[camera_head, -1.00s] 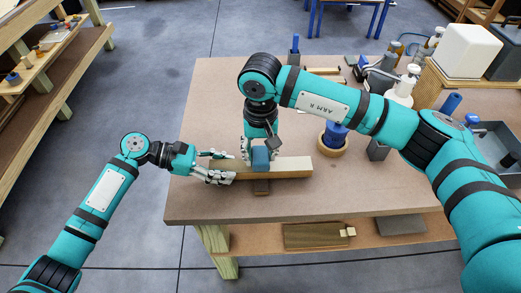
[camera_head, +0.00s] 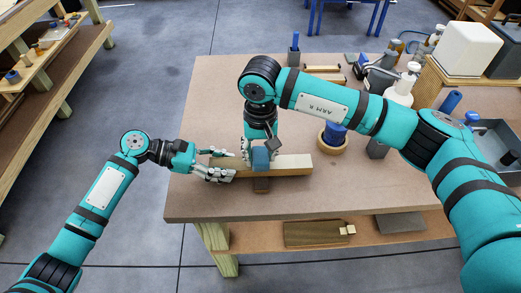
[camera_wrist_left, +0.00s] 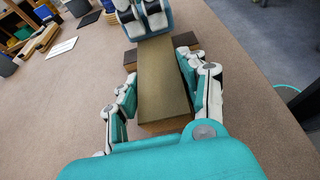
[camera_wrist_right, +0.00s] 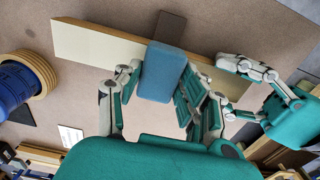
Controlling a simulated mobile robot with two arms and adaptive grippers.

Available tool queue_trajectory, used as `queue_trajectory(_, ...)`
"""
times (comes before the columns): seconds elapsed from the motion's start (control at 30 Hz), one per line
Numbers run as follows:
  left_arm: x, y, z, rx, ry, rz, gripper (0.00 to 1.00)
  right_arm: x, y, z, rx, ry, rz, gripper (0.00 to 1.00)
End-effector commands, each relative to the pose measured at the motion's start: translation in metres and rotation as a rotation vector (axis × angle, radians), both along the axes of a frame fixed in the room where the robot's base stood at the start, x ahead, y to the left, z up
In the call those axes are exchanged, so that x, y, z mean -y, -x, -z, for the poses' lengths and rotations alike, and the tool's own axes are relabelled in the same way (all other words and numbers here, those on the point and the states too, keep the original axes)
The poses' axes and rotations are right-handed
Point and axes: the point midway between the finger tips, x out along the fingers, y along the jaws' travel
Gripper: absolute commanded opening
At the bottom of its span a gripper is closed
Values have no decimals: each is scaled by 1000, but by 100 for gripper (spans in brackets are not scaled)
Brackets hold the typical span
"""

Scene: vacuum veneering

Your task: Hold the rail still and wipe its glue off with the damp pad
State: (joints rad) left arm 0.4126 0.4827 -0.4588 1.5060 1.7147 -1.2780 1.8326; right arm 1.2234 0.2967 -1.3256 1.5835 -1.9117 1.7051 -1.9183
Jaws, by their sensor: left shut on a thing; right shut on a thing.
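The rail (camera_head: 292,165) is a long wooden bar near the table's front left edge, resting across a dark brown block (camera_head: 261,185). My left gripper (camera_head: 219,168) is shut on the rail's left end, with one finger on each side in the left wrist view (camera_wrist_left: 165,95). The damp pad (camera_head: 261,158) is a blue block, also in the right wrist view (camera_wrist_right: 161,72). My right gripper (camera_wrist_right: 155,85) is shut on the pad and holds it at the rail, near the rail's middle. I cannot tell whether any glue remains under the pad.
A blue-topped item on a round wooden ring (camera_head: 332,145) stands right of the rail. White pump bottles (camera_head: 400,88) and a grey metal tray (camera_head: 492,140) are at the table's right. The table front (camera_head: 340,195) is bare. A lower shelf holds a board (camera_head: 312,234).

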Motion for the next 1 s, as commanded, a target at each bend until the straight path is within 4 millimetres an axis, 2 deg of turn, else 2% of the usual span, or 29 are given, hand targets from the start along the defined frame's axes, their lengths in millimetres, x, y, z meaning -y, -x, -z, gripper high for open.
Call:
queue_trajectory(0.27,0,0,0,0,0,0,9,5,0,1,0,1,1,18)
queue_trajectory(0.53,0,0,0,0,0,0,9,24,0,1,0,1,1,18)
queue_trajectory(0.83,0,0,0,0,1,0,9,35,0,1,0,1,1,18)
queue_trajectory(1.0,0,0,0,0,0,0,9,48,0,2,0,2,1,18)
